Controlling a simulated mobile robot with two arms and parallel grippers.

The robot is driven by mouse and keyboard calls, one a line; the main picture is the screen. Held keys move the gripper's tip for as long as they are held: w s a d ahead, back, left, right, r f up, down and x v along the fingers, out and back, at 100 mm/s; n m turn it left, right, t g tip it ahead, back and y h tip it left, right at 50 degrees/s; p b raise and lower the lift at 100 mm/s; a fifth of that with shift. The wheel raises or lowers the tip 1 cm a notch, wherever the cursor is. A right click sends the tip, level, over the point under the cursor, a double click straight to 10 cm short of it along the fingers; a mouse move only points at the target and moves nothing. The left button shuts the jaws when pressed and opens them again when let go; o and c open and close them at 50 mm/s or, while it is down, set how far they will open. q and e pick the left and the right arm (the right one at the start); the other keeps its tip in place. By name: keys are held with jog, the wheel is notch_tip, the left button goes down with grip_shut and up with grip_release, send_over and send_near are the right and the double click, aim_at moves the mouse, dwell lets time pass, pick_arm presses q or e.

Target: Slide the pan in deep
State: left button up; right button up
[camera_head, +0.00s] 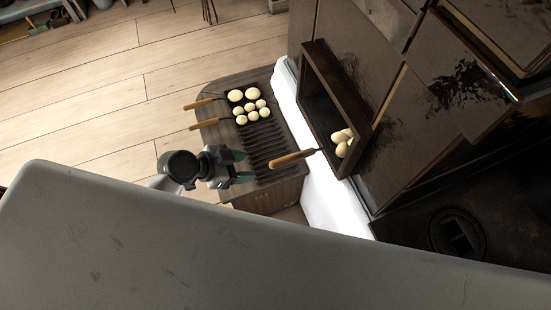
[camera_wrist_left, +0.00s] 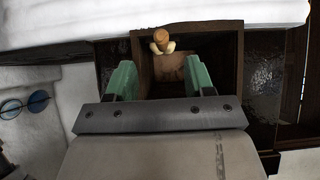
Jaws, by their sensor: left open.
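The pan's wooden handle (camera_head: 293,158) sticks out of the dark opening of the stove (camera_head: 322,62) toward my left gripper. Pale round buns (camera_head: 342,143) sit at the handle's inner end, inside the opening; the pan body itself is mostly hidden. My left gripper (camera_head: 242,167) is open and empty, its green fingers pointing at the handle with a gap between. In the left wrist view the handle (camera_wrist_left: 161,37) shows end-on between and beyond the fingertips, with buns (camera_wrist_left: 153,47) beside it. My right gripper is not in view.
A small wooden table (camera_head: 215,92) left of the stove holds a dark grill rack (camera_head: 262,148) and pans of buns (camera_head: 251,111) with two wooden handles. A white ledge (camera_head: 318,185) runs between table and stove. A grey surface fills the lower left.

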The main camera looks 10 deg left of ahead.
aim_at(270, 164)
pick_arm(q)
jog(key=shift+r+b+x, duration=0.25)
jog(key=shift+b+x, duration=2.15)
jog(key=shift+x, duration=2.25)
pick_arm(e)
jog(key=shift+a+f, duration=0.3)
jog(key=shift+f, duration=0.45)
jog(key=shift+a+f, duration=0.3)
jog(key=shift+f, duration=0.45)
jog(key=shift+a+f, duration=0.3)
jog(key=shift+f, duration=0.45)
pick_arm(q)
jog(key=shift+w+d, duration=0.15)
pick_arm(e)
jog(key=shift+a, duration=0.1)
pick_arm(q)
jog(key=shift+c, duration=1)
jog(key=c, duration=0.3)
jog(key=shift+r, duration=0.1)
grip_shut()
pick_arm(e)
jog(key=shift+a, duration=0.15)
